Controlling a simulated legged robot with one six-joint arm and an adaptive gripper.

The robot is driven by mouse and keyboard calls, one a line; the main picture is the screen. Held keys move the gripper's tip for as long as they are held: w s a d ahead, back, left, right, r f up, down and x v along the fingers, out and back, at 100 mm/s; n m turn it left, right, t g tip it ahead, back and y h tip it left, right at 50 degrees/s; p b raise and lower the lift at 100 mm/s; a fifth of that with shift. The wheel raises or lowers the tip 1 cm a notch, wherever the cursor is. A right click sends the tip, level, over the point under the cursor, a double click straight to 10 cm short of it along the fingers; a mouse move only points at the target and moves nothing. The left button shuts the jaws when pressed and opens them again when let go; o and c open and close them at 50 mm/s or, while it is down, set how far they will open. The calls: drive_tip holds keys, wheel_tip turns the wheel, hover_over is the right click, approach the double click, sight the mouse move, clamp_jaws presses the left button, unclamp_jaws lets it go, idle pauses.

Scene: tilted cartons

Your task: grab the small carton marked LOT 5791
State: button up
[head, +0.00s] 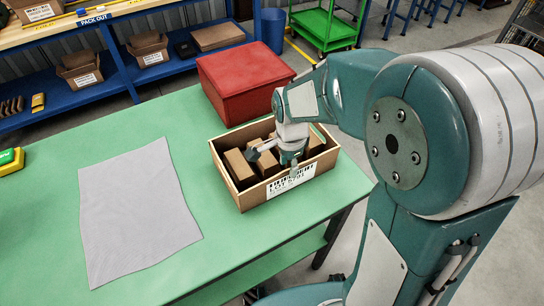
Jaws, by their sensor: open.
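An open brown cardboard box (225,183) stands on the green table and holds several small brown cartons. One carton (239,165) is at the left end, another (267,164) is beside it, and a third (315,144) is at the right, partly behind my gripper. A white label on the box's front wall carries dark print that seems to read LOT 5791, too small to be sure. I can make out no marking on the small cartons. My gripper (276,162) is open over the box, its fingers above the middle cartons and partly hiding them. I cannot tell whether it touches one.
A red lidded box (244,82) stands just behind the open box. A grey cloth (137,215) lies flat on the green table (50,190) to the left. A yellow and green object (11,160) is at the far left edge. Blue shelving and a green cart (325,25) stand behind.

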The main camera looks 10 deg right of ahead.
drive_tip(key=f, duration=0.1)
drive_tip(key=d+f, duration=0.1)
drive_tip(key=f, duration=0.2)
drive_tip(key=shift+s+d+f, duration=0.15)
drive_tip(key=shift+s+f, duration=0.05)
drive_tip(key=shift+s, duration=0.05)
drive_tip(key=shift+f, duration=0.5)
drive_tip(key=shift+a, duration=0.25)
drive_tip(key=shift+d, duration=0.1)
clamp_jaws()
